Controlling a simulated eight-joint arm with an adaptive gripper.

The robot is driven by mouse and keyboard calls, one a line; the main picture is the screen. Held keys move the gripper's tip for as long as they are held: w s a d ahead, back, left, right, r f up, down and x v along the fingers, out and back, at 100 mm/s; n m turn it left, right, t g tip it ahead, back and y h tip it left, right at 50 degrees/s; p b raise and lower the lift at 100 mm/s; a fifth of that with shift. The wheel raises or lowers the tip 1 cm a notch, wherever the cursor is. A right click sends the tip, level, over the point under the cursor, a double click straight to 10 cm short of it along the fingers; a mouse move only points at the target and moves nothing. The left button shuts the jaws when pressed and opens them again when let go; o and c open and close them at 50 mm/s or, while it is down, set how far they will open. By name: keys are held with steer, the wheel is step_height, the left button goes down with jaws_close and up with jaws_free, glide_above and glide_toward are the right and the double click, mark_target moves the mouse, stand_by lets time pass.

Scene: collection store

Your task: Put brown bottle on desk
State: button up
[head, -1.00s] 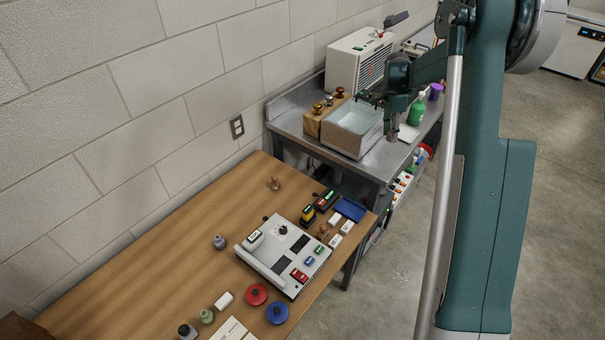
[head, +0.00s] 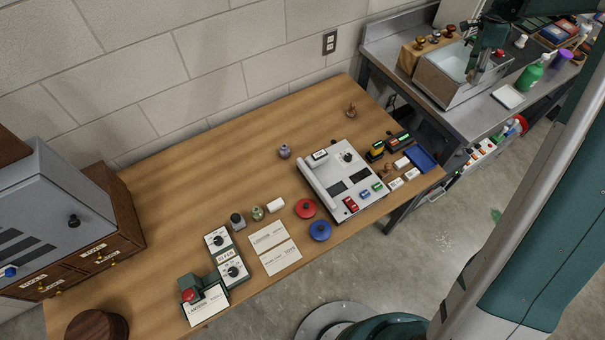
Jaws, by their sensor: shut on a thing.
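The desk (head: 200,165) is a wooden table along the wall, filling the middle of the head view. My gripper (head: 482,74) is at the upper right, above or in a grey open-topped bin (head: 450,85) on the metal bench. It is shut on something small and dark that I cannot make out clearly. I cannot tell whether that is the brown bottle. A small brown knobbed piece (head: 351,110) stands near the desk's far right corner; I cannot tell what it is.
A white control box (head: 340,180), red lid (head: 305,208), blue lid (head: 320,230), cards (head: 275,247) and small jars (head: 257,213) crowd the desk's front and right. A drawer cabinet (head: 110,245) stands at left. The desk's back middle is clear. A green bottle (head: 528,77) stands on the bench.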

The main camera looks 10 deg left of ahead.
steer(key=s+a+f+n+b, duration=0.1)
steer(key=s+a+f+n, duration=0.2)
steer(key=a, duration=1.2)
steer(key=s+a+f+b, duration=0.25)
steer(key=s+a, duration=0.25)
steer(key=a, duration=1.1)
steer(key=s+a+f+n+b, duration=0.15)
steer(key=s+a+f, duration=0.3)
steer(key=a, duration=1.05)
steer(key=s+a+f+n+b, duration=0.1)
steer(key=s+a+f, duration=0.3)
steer(key=s+a, duration=1)
steer(key=s+a+f+n+t+b, duration=0.1)
steer(key=s+a+f+n, duration=0.3)
steer(key=s+a, duration=1)
steer(key=s+f+b, duration=0.1)
steer(key=s, duration=0.4)
steer(key=shift+a+f+y, duration=0.25)
steer(key=shift+a+y, duration=0.05)
steer(key=shift+a, duration=0.1)
steer(key=shift+s+n, duration=0.1)
steer(key=shift+n, duration=0.15)
steer(key=shift+f+b, duration=0.55)
steer(key=shift+f, duration=2.6)
steer(key=shift+f, duration=0.1)
